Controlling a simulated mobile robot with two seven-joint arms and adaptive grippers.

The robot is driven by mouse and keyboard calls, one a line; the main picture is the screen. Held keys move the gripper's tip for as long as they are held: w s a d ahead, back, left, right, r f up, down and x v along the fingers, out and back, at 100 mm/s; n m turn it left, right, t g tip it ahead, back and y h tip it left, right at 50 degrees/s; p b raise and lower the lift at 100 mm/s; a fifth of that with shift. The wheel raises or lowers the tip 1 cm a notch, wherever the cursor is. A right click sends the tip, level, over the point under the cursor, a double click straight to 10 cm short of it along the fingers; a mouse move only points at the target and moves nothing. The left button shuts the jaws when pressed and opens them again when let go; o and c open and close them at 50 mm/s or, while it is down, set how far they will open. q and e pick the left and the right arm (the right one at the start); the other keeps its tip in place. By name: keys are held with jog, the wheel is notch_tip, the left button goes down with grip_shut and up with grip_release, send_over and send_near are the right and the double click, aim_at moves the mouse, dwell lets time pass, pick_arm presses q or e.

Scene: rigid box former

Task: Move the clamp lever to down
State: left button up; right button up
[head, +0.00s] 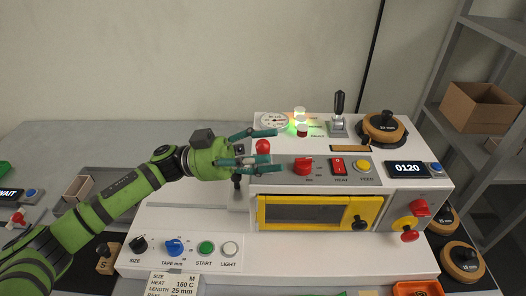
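My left gripper (274,147) reaches in from the left over the white machine (190,252). Its two teal fingers are spread, one above the other in the picture. A red ball knob (263,146) shows between the fingers; I cannot tell whether they touch it. A dark stub shows below the gripper, and the knob's stem is mostly hidden. A lever with a black handle (339,103) stands upright on a metal base at the machine's top. No readable label tells which of these is the clamp lever. My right gripper is out of view.
A red switch (338,166), red knob (303,166) and yellow button (362,166) sit right of the gripper. Below is a yellow-framed window (310,213). A lit signal lamp (300,122) and tape roll (381,126) are behind. Grey shelving (465,60) stands at right.

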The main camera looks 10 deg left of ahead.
pick_arm(q)
jog(key=shift+w+a+f, duration=0.1)
jog(key=shift+a, duration=0.15)
jog(key=v, duration=1.1)
jog(key=shift+a, duration=0.25)
